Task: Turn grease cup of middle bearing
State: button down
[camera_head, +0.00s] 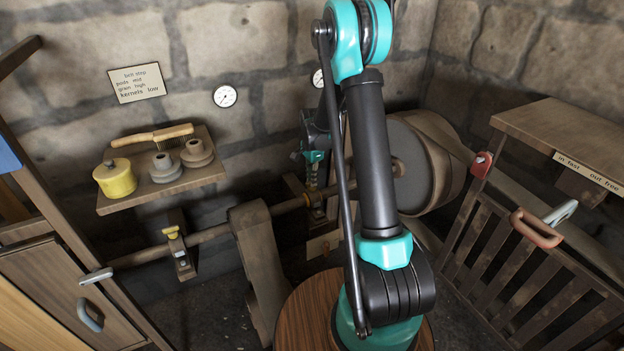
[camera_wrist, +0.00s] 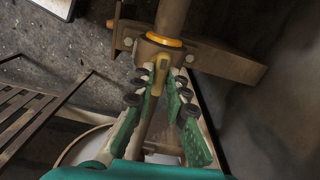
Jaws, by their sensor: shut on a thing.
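The middle bearing (camera_head: 322,213) sits on the long shaft (camera_head: 288,207), partly hidden behind my arm in the head view. The wrist view shows a bearing block (camera_wrist: 215,63) with a yellow-orange ring (camera_wrist: 163,40) around the shaft. Its yellow grease cup (camera_wrist: 159,74) stands out toward the camera. My gripper (camera_wrist: 164,78) has its green-padded fingers on both sides of the cup, shut on it. In the head view the gripper is above the bearing, mostly hidden by my arm.
Another bearing (camera_head: 183,262) with a yellow cup (camera_head: 171,232) is at the left. A large drum (camera_head: 415,165) and a slatted gate (camera_head: 520,270) are at the right.

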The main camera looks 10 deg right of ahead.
jog(key=shift+m, duration=0.4)
jog(key=c, duration=1.5)
grip_release()
jog(key=shift+c, duration=0.2)
notch_tip(320, 180, up, 12)
